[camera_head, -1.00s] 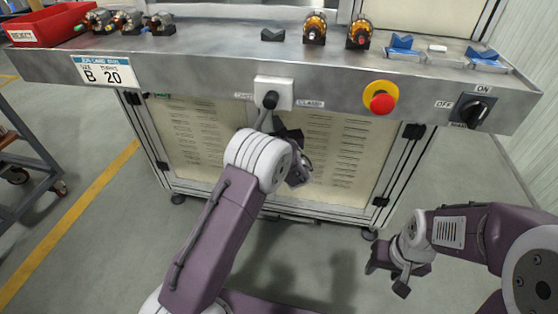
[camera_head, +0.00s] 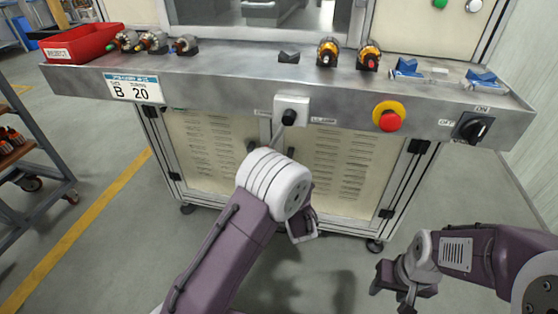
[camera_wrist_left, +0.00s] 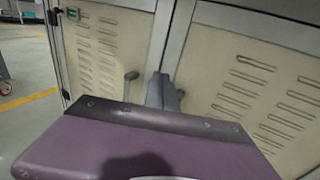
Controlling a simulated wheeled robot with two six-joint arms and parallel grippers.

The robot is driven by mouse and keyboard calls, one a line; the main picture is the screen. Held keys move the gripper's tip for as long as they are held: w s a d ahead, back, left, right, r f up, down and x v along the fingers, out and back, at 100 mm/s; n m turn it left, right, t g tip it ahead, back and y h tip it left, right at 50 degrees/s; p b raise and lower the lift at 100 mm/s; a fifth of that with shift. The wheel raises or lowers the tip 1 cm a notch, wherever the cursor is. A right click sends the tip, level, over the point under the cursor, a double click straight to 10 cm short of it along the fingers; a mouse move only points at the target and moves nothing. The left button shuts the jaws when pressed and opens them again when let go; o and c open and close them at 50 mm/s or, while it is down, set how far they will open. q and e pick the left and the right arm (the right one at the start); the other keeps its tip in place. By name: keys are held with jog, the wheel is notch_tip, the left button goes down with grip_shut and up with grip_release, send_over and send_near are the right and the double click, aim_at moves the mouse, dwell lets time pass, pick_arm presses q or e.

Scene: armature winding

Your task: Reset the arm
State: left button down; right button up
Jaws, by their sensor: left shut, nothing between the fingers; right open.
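My left arm reaches up the middle of the head view. Its wrist hides most of my left gripper, of which a grey part (camera_head: 303,228) shows below the wrist, in front of the cabinet doors. In the left wrist view a grey piece of the gripper (camera_wrist_left: 165,92) shows past a purple cover; it is shut and empty. My right gripper (camera_head: 396,290) is open and empty at the lower right, over the floor. A black-knobbed lever (camera_head: 288,117) stands on a white plate on the bench front, above my left wrist, apart from it.
The metal bench (camera_head: 230,85) carries a red reject bin (camera_head: 85,45), several armatures (camera_head: 155,42) and blue holders (camera_head: 407,68). A red stop button (camera_head: 389,117) and a black rotary switch (camera_head: 474,128) are on its front. A cart (camera_head: 30,165) stands left. The floor between is clear.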

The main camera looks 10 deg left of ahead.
pick_arm(q)
jog(key=shift+s, duration=0.35)
